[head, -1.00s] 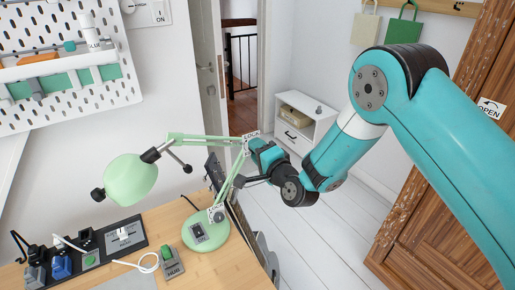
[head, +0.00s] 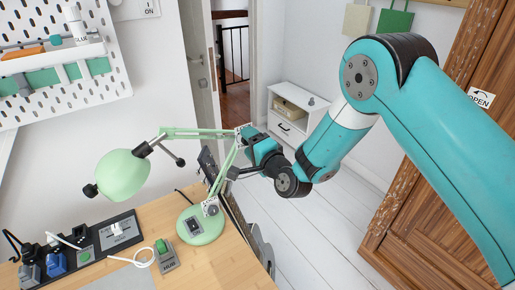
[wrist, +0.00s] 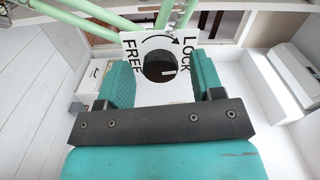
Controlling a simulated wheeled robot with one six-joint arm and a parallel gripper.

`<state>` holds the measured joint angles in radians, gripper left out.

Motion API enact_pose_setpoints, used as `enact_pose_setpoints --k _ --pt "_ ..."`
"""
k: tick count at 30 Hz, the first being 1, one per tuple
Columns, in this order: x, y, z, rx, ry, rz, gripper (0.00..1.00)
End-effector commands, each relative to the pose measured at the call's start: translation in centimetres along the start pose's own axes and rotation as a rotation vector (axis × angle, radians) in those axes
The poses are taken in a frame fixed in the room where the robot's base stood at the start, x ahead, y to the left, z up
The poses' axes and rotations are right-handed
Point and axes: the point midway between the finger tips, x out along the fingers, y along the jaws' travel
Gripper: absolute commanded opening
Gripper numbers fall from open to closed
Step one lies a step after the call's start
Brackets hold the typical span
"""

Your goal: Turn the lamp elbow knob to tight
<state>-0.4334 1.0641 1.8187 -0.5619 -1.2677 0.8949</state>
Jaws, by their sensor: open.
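The mint-green desk lamp (head: 122,175) stands on the desk, its jointed arm reaching up to an elbow at the right. The elbow knob (wrist: 159,67) is round and black with a white pointer mark, which points to the right and slightly down. It sits on a white plate (wrist: 150,93) lettered FREE on the left and LOCK on the right, with a curved arrow towards LOCK. My gripper (wrist: 162,68) is open, one teal finger on each side of the knob. Gaps seem to show beside the knob; contact is not visible. In the head view my gripper (head: 250,143) is at the elbow, hiding the knob.
The wooden desk (head: 215,268) holds the lamp base (head: 207,232), a hub with a green button (head: 166,256) and a black socket strip (head: 105,238). A white cabinet (head: 297,115) stands behind my arm. A wooden door (head: 425,190) is at the right.

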Motion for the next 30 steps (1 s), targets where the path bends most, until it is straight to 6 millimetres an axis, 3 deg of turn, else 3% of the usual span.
enact_pose_setpoints --k 8,30 --pt "-2.4 0.9 0.0 0.002 0.002 0.001 0.61" --pt "-13.4 0.8 0.0 -0.001 0.004 -0.002 0.61"
